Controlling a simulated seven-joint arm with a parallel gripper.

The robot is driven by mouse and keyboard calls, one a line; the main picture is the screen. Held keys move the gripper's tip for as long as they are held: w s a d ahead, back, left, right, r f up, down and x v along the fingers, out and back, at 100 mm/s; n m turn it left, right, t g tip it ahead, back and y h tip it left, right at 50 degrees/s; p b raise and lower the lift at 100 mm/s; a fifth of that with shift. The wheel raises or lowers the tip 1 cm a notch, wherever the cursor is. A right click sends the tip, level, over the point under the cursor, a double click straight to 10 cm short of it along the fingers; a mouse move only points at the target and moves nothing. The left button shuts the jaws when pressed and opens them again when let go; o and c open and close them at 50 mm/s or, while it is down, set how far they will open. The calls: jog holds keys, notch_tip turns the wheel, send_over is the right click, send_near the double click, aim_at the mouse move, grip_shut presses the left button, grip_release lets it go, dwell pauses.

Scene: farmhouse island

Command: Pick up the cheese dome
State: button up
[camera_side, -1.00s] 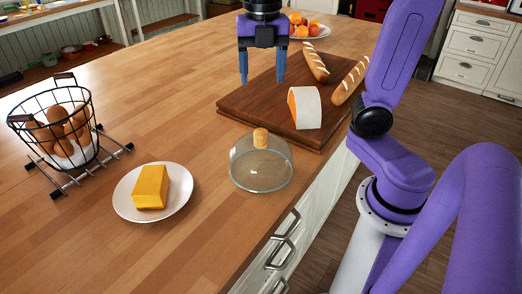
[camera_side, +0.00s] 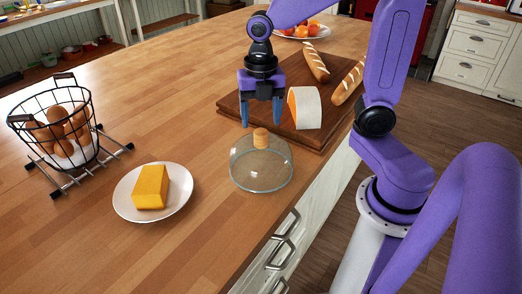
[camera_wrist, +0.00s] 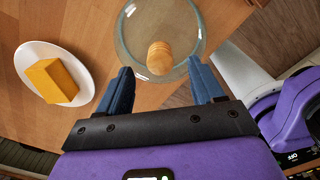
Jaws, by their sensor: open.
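The cheese dome (camera_side: 262,172) is a clear glass cover with a round wooden knob (camera_side: 261,138). It stands on the wooden counter near its front edge. In the wrist view the dome (camera_wrist: 133,38) is at the top centre, and its knob (camera_wrist: 159,58) lies ahead of and between my fingers. My gripper (camera_side: 262,124) is open and empty. In the side view its fingertips are close to the knob, behind or above it; I cannot tell the exact gap. No contact shows.
A white plate (camera_side: 122,197) with a yellow cheese block (camera_side: 150,187) stands left of the dome. A dark board (camera_side: 232,105) with a cheese wedge (camera_side: 304,108) and bread lies behind it. An egg basket (camera_side: 91,120) stands far left. Counter between plate and dome is clear.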

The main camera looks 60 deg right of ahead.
aim_at(261, 131)
jog(key=shift+s+a+f, duration=0.1)
jog(key=shift+f, duration=1.25)
jog(key=shift+s+a+f, duration=0.1)
jog(key=shift+f, duration=1.25)
jog(key=shift+w, duration=0.1)
grip_shut()
